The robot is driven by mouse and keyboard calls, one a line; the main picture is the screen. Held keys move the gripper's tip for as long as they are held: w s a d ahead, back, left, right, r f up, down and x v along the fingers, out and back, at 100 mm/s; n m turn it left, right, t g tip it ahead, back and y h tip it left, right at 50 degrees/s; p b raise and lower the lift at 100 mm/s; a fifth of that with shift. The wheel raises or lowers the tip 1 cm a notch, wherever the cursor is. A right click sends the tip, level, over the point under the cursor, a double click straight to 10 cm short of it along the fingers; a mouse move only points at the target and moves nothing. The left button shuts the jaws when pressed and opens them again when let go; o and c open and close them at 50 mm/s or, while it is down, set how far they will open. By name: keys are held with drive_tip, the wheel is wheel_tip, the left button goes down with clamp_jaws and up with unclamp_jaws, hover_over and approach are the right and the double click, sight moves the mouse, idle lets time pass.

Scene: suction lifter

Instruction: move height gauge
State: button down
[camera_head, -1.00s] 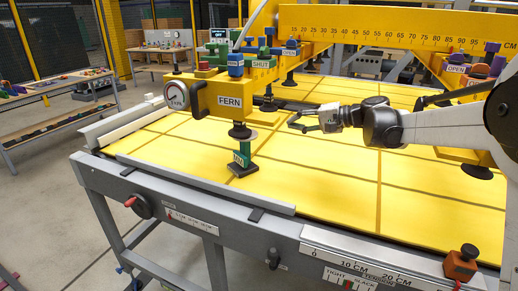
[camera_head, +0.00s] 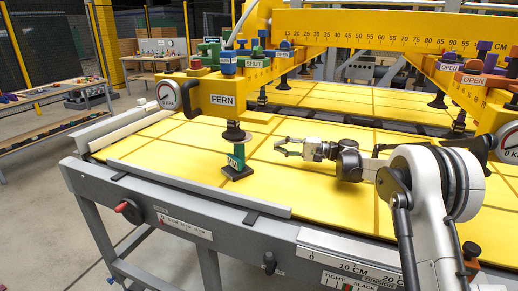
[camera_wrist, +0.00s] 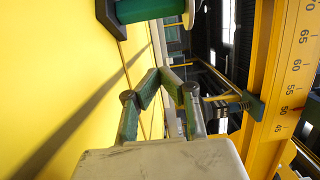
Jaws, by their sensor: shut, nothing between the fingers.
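The height gauge (camera_head: 236,163), a green upright piece on a dark square foot, stands on the yellow sheet under the suction cup (camera_head: 235,135) of the FERN block (camera_head: 222,99). I cannot tell whether its top touches the cup. In the wrist view the gauge (camera_wrist: 145,9) lies at the top edge, partly cut off. My gripper (camera_head: 279,147) is to the right of the gauge, apart from it, pointing left over the sheet. In the wrist view my gripper's fingers (camera_wrist: 166,72) come together with nothing between them.
The yellow lifter beam (camera_head: 390,37) with its centimetre scale runs above the sheet. More suction cups (camera_head: 459,124) hang at the right and back. A grey rail (camera_head: 200,190) edges the table (camera_head: 215,215) in front. The yellow sheet (camera_head: 140,150) is clear left of the gauge.

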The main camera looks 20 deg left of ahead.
hover_over(246, 166)
drive_tip(key=w, duration=0.6)
drive_tip(key=shift+s+d, duration=0.2)
drive_tip(key=shift+d, duration=0.15)
drive_tip(key=shift+s+r, duration=0.1)
drive_tip(key=shift+s, duration=1.05)
drive_tip(key=shift+s+a, duration=0.15)
drive_tip(key=shift+s, duration=0.55)
drive_tip(key=shift+s+b, duration=0.1)
drive_tip(key=shift+b, duration=0.2)
drive_tip(key=shift+s+a+b, duration=0.1)
drive_tip(key=shift+s+b, duration=0.2)
drive_tip(key=shift+s, duration=0.55)
